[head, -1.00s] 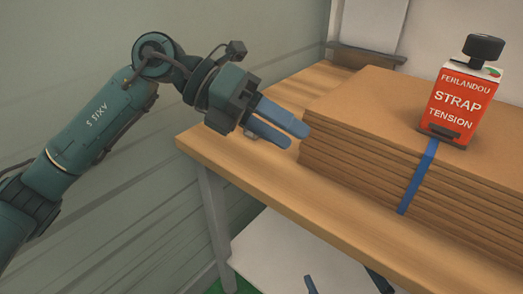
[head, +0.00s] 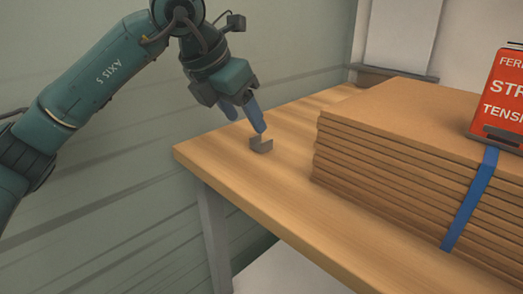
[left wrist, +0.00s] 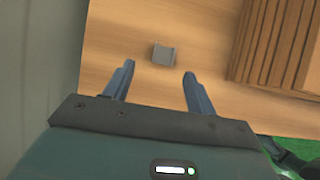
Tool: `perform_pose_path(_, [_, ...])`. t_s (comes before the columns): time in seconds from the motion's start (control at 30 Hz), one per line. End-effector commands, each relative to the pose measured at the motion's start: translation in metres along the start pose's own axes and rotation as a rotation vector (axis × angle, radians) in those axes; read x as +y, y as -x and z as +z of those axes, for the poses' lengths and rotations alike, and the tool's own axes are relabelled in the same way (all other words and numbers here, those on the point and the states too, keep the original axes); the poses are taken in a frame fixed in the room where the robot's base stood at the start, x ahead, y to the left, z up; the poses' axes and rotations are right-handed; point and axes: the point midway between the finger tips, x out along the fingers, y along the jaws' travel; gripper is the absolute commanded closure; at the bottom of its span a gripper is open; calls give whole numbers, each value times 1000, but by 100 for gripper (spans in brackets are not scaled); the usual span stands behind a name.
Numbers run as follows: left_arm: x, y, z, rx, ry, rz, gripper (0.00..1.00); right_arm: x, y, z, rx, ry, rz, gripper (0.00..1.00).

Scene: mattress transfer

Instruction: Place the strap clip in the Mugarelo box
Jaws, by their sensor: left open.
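The strap clip (head: 261,145) is a small grey bent piece lying on the wooden table near its left end. It also shows in the left wrist view (left wrist: 163,54), just beyond the fingertips and between their lines. My left gripper (head: 246,119) points down just above and behind the clip, its blue fingers apart and empty; in the left wrist view (left wrist: 158,69) there is bare table between them. I cannot tell the exact height of the fingertips above the table. No box named Mugarelo is in view. My right gripper does not show.
A stack of brown cardboard sheets (head: 385,160) with a blue strap (head: 470,200) stands to the right on the table (head: 235,185). A red strap tension device (head: 500,95) sits on it, cut off by the picture edge. Bare wood surrounds the clip.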

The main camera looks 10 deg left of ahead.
Motion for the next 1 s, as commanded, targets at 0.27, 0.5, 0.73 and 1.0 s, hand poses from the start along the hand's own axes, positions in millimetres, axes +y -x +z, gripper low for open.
perform_pose_path(0.27, [-3, -20, 1, 1, -2, -3, 44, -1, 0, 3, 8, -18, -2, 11])
perform_pose_path(0.5, [-6, -56, 4, 1, -1, -2, 44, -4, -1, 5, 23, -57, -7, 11])
perform_pose_path(0.73, [-6, -58, 6, 0, -1, -2, 44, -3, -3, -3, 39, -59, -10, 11])
perform_pose_path(1.0, [-6, -58, 6, 0, -1, -2, 62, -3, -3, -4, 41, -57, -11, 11])
